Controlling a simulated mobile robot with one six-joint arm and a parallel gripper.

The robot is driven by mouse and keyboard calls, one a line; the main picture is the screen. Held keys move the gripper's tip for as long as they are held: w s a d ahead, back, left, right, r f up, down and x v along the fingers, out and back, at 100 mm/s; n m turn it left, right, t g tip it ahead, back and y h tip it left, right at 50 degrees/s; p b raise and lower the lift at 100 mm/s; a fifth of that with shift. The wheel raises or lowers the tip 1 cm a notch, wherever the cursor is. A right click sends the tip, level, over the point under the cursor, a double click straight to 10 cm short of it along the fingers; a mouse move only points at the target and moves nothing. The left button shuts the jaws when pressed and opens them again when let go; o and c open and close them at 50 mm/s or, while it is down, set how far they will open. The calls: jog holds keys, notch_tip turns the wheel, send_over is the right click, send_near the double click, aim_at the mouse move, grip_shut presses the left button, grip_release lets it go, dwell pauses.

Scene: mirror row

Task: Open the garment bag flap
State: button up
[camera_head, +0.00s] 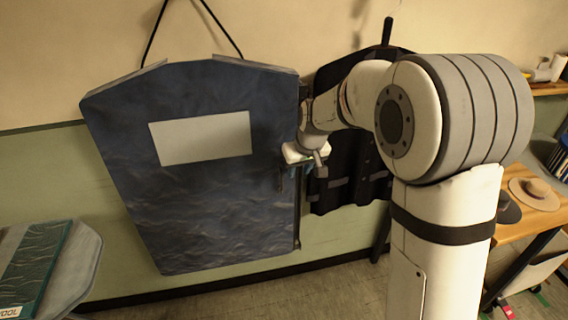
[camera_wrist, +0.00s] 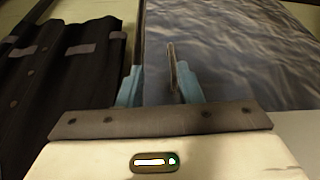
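The garment bag flap (camera_head: 195,205) is a dark blue rippled panel with a pale blank label (camera_head: 202,138). It hangs on the wall and looks closed. A slim upright pull (camera_head: 280,179) is near its right edge. My gripper (camera_head: 300,168) is at that edge. In the wrist view the rippled flap (camera_wrist: 235,50) fills the upper right. The pull (camera_wrist: 171,66) shows between the two blue fingers of my gripper (camera_wrist: 159,76), closer to the right finger. The fingers are apart, with a clear gap on the pull's left. Whether the right finger touches it I cannot tell.
A black buttoned garment (camera_head: 345,185) with grey patches hangs just right of the bag, close to my gripper. A grey table (camera_head: 82,262) with a green book (camera_head: 36,268) stands at lower left. A wooden table (camera_head: 535,222) with hats (camera_head: 534,193) stands at right.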

send_over(282, 175)
jog(key=s+d, duration=0.1)
jog(key=s, duration=0.1)
notch_tip(282, 175, down, 2)
jog(key=shift+f+n+p, duration=0.35)
jog(key=shift+f+n, duration=0.1)
jog(key=shift+n, duration=0.05)
jog(key=p+x, duration=0.1)
jog(key=x, duration=0.6)
jog(key=shift+w+a+f, duration=0.1)
jog(key=shift+w+f, duration=0.05)
jog(key=shift+f, duration=0.05)
jog(key=shift+c, duration=0.3)
grip_shut()
